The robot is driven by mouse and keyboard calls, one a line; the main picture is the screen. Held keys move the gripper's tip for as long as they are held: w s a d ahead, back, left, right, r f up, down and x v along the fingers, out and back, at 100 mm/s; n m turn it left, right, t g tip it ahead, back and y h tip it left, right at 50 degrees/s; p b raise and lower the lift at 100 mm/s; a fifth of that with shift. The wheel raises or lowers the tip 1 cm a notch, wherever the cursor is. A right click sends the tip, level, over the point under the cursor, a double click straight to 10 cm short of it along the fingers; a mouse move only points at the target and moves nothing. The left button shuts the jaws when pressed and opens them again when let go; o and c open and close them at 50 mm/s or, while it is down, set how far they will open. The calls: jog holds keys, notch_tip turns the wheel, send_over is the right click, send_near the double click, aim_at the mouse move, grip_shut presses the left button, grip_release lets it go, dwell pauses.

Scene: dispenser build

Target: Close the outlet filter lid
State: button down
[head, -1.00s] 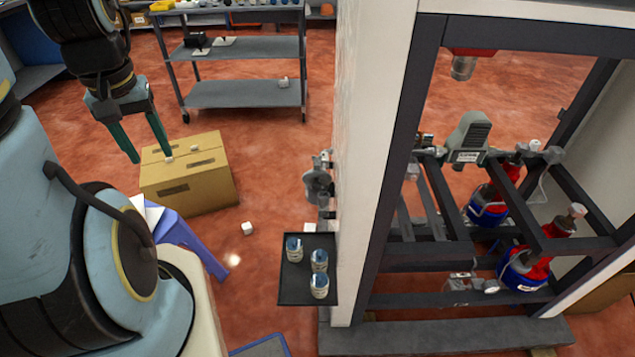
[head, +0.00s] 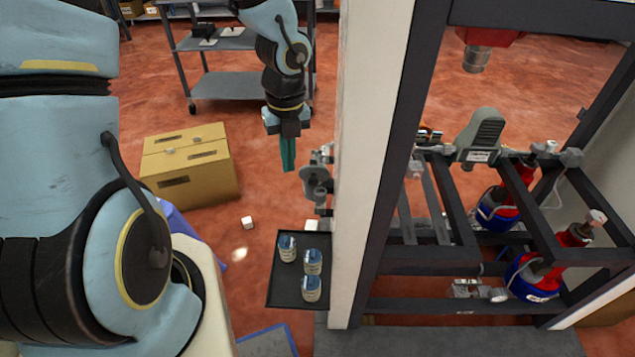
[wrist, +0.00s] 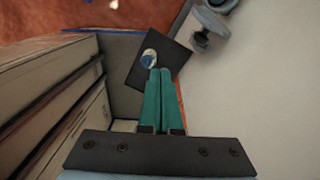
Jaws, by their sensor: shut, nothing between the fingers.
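A grey metal fitting with rounded parts (head: 316,182) is mounted on the left side of the white panel in the head view. It also shows at the top right of the wrist view (wrist: 211,22). It may be the outlet filter, but I cannot make out which part is its lid or how far it stands open. My gripper (head: 288,168) points down just left of the fitting, with a visible gap. In the wrist view its green fingers (wrist: 160,72) are together and empty.
A black tray (head: 277,297) with three small jars sits below the fitting, against the white panel (head: 362,130). A cardboard box (head: 205,183) stands on the floor to the left. A dark frame with red and blue bottles is at right.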

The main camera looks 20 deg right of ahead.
aim_at(312, 180)
jog(key=s+d+f+m+b, duration=0.1)
jog(key=d+f+m, duration=0.15)
jog(key=f, duration=0.35)
jog(key=s+d+f+m+b, duration=0.1)
jog(key=d+f+m, duration=0.15)
jog(key=f, duration=0.35)
jog(key=shift+w+d+r+p, duration=0.1)
jog(key=shift+w+r+p, duration=0.2)
jog(key=shift+w, duration=0.3)
jog(key=shift+w+d+r+p, duration=0.15)
jog(key=shift+w+p, duration=0.15)
jog(key=shift+w, duration=0.35)
jog(key=shift+w+d+r+p, duration=0.1)
jog(key=shift+w+r+p, duration=0.2)
jog(key=shift+w, duration=0.3)
jog(key=shift+r+p, duration=0.15)
jog(key=shift+p, duration=0.25)
jog(key=shift+w+g+p, duration=0.2)
jog(key=shift+g+p, duration=0.1)
jog(key=shift+d+r, duration=0.1)
jog(key=shift+d, duration=0.05)
